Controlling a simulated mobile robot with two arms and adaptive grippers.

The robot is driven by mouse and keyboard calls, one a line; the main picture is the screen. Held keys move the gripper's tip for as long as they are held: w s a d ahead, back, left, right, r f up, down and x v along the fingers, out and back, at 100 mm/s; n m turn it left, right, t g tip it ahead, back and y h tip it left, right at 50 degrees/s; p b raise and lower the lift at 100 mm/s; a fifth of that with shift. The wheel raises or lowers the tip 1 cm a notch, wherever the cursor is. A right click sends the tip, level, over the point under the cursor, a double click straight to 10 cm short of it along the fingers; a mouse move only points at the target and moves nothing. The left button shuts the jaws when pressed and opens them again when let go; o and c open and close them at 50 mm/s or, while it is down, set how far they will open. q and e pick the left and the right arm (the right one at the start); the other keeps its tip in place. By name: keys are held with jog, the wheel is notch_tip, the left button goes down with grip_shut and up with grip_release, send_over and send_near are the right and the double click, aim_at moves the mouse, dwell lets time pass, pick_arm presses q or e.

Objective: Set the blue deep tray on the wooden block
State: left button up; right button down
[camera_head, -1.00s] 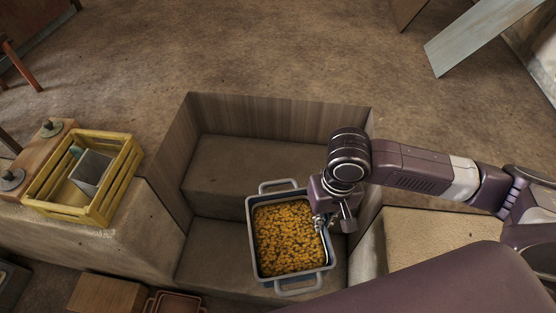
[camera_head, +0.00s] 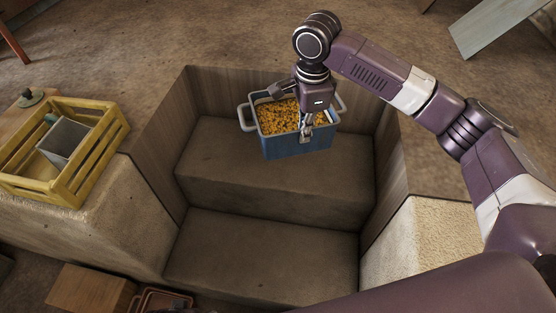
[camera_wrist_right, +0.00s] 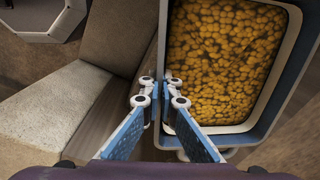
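The blue deep tray (camera_head: 300,146) is full of orange-yellow pieces (camera_head: 283,118) and is over the upper step at the back of the recess. It is roughly level; I cannot tell whether it touches the step. My right gripper (camera_head: 306,133) is shut on the near side of its rim. In the right wrist view, the fingers (camera_wrist_right: 160,96) are on either side of the tray wall (camera_wrist_right: 230,140), with the pieces beside them. A brown wooden block (camera_head: 92,290) shows at the lower left. My left gripper is out of view.
The recess has a bare lower step (camera_head: 262,250) and wood-look walls (camera_head: 155,165). A yellow crate (camera_head: 62,150) holding a grey container (camera_head: 66,138) stands on the left ledge. A small brown tray (camera_head: 163,300) is beside the block. A beige ledge (camera_head: 420,245) lies right.

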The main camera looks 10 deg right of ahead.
jog(key=w+m, duration=0.1)
jog(key=w+m+b, duration=0.1)
jog(key=w+r+m+b, duration=0.1)
jog(key=shift+w+a+m, duration=0.15)
jog(key=shift+a+m, duration=0.15)
jog(key=shift+a, duration=0.1)
jog(key=shift+w+r+m+b, duration=0.3)
jog(key=shift+w+m+b, duration=0.05)
jog(key=shift+m+b, duration=0.2)
jog(key=shift+a, duration=0.1)
notch_tip(320, 180, down, 12)
jog(key=b, duration=0.3)
jog(key=shift+r, duration=0.15)
notch_tip(320, 180, down, 8)
jog(key=shift+w+f+b, duration=0.1)
jog(key=shift+b, duration=1.05)
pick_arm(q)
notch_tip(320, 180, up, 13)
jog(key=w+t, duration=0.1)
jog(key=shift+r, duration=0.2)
